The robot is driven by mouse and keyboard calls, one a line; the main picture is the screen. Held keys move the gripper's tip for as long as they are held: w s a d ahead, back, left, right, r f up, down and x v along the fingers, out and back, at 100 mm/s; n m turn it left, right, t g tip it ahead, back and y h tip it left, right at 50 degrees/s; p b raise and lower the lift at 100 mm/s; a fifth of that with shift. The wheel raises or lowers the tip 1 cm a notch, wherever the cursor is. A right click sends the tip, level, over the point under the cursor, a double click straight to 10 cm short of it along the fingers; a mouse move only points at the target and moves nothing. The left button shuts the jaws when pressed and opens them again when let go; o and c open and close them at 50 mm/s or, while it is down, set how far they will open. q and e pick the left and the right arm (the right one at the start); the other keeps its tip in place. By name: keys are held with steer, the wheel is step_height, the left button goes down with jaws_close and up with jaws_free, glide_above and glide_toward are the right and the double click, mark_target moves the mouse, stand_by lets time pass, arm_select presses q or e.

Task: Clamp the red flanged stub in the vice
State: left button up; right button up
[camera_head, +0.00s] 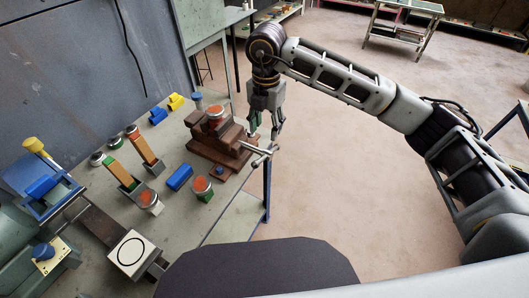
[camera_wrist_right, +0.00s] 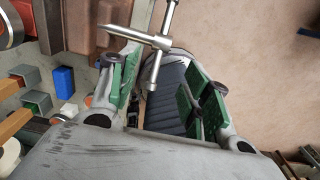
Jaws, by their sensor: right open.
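The brown vice (camera_head: 222,150) stands at the right end of the bench. A red-topped flanged stub (camera_head: 215,112) with a grey rim sits upright at its jaws; how tightly they hold it I cannot tell. The vice's steel T-handle (camera_head: 260,153) sticks out to the right, over the bench edge. My right gripper (camera_head: 264,132) is open and points down just above the handle. In the right wrist view the handle (camera_wrist_right: 136,38) lies near the spread green-padded fingers (camera_wrist_right: 160,92), with nothing gripped. Part of the stub's rim (camera_wrist_right: 12,22) shows at upper left. My left gripper is out of view.
Other red-topped pieces, one green-bodied (camera_head: 201,188) and one pale (camera_head: 148,201), stand on the bench (camera_head: 222,222). A blue block (camera_head: 179,178), orange-topped bars (camera_head: 140,147) and a white plate (camera_head: 130,255) are nearby. Open floor lies right of the bench.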

mark_target(266, 154)
step_height(266, 154, down, 12)
steer(key=shift+s+f+p, duration=0.1)
steer(key=shift+f+p, duration=0.05)
steer(key=shift+p, duration=0.55)
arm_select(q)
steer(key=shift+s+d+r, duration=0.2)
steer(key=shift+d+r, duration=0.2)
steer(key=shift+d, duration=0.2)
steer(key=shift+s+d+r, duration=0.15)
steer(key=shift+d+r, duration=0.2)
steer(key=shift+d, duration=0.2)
arm_select(e)
steer(key=shift+f, duration=0.7)
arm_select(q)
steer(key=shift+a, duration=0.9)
arm_select(e)
jaws_close()
